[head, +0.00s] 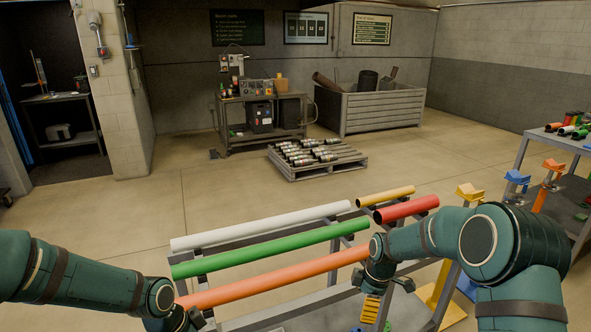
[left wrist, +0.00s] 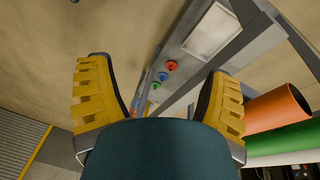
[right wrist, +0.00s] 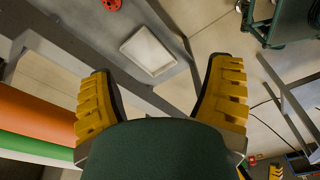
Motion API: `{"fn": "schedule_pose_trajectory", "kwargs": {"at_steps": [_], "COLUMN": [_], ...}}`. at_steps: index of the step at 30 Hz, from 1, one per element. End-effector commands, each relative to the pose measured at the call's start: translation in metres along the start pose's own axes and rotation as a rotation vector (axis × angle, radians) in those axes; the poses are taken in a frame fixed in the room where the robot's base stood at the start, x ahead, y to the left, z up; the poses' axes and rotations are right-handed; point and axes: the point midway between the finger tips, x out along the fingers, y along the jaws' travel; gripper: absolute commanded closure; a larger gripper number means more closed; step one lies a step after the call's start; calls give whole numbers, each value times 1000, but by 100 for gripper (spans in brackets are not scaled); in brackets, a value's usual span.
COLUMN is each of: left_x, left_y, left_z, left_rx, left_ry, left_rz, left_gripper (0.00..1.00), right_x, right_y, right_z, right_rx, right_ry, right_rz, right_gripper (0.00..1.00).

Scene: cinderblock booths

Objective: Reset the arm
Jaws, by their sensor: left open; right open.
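My right arm comes in from the right in the head view, with its gripper (head: 372,308) low beside the rack's right end. In the right wrist view the right gripper (right wrist: 160,88) has its yellow fingers spread wide with nothing between them. My left arm comes in from the left, and its gripper is mostly cut off at the bottom of the head view. In the left wrist view the left gripper (left wrist: 150,90) is also spread open and empty. Both grippers hang beside the pipe rack, clear of the pipes.
A grey rack (head: 345,240) holds a white pipe (head: 262,226), a green pipe (head: 270,249), an orange pipe (head: 275,277), a red pipe (head: 407,208) and a yellow pipe (head: 385,196). A grey table (head: 560,142) stands right. A pallet (head: 318,171) lies beyond; open floor surrounds it.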

Motion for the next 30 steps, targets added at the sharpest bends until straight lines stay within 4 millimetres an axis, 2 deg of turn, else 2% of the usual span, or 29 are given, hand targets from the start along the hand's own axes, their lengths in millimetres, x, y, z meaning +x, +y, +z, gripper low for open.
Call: {"fn": "schedule_pose_trajectory", "kwargs": {"at_steps": [1, 3, 5, 9, 12, 16, 18, 21, 28, 29, 30], "left_x": [19, 43, 65, 109, 134, 157, 164, 169, 170, 170, 170], "left_y": [12, 28, 42, 75, 95, 112, 118, 122, 122, 122, 122], "left_z": [-5, -12, -17, -19, -14, -2, 3, 8, 10, 9, 9], "left_rx": [-58, -163, -267, -522, -692, -867, -932, -986, -1007, -1006, -1006], "left_ry": [24, 61, 87, 123, 129, 129, 128, 128, 131, 132, 132], "left_rz": [27, 55, 79, 112, 115, 95, 82, 67, 60, 61, 61], "left_gripper": [20, 20, 20, 20, 20, 20, 20, 20, 20, 24, 38], "right_x": [20, 47, 68, 104, 118, 123, 122, 121, 120, 120, 120], "right_y": [-19, -45, -72, -140, -187, -236, -253, -267, -271, -271, -271], "right_z": [-3, -9, -14, -25, -30, -32, -32, -32, -32, -32, -32], "right_rx": [97, 261, 420, 806, 1069, 1344, 1447, 1535, 1570, 1569, 1569], "right_ry": [24, 61, 92, 156, 188, 211, 219, 226, 230, 230, 230], "right_rz": [-10, -14, -21, -49, -73, -98, -105, -110, -111, -111, -111], "right_gripper": [21, 21, 21, 21, 21, 21, 21, 21, 21, 24, 38]}}
